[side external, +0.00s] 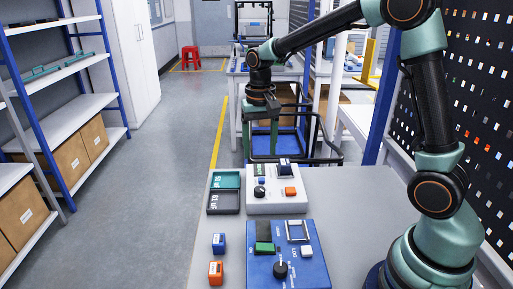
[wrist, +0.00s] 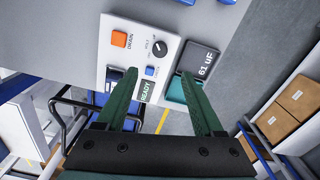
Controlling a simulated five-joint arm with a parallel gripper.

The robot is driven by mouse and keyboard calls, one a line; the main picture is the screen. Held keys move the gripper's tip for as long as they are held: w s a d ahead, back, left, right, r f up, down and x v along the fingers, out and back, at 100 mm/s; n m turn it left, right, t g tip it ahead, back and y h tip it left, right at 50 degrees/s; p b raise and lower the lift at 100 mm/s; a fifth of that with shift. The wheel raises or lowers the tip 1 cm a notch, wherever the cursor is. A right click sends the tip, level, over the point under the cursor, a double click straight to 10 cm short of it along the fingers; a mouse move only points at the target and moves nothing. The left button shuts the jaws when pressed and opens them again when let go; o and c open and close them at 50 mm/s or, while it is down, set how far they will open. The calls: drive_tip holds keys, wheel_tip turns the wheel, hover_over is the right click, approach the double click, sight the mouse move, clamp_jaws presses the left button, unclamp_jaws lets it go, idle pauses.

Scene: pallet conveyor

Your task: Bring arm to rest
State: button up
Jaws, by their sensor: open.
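My gripper (side external: 261,148) hangs in the air near the far edge of the grey table, pointing down. In the wrist view its two green fingers (wrist: 158,62) are apart with nothing held between them. The white control box (side external: 272,199) stands on the table on the near side of my gripper. It also shows in the wrist view (wrist: 116,55), with an orange DRAIN button (wrist: 119,39), a black knob (wrist: 159,48) and a green READY display (wrist: 146,93). My fingers overlap its far part in the wrist view.
A blue control box (side external: 287,267) stands nearer on the grey table (side external: 350,220). Left of the boxes are a teal tray (side external: 226,180), a dark tray (side external: 224,202), a blue block (side external: 219,243) and an orange block (side external: 216,273). A perforated panel (side external: 470,90) stands right of the arm.

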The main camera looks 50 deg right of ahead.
drive_tip(key=s+a+r+n+t, duration=0.2)
drive_tip(key=s+r+n+t, duration=0.3)
drive_tip(key=s, duration=0.8)
drive_tip(key=shift+s+a+r+n+t, duration=0.15)
drive_tip(key=shift+s+r+n+t, duration=0.2)
drive_tip(key=shift+r+n, duration=0.75)
drive_tip(key=shift+r+m, duration=0.3)
drive_tip(key=shift+r, duration=0.05)
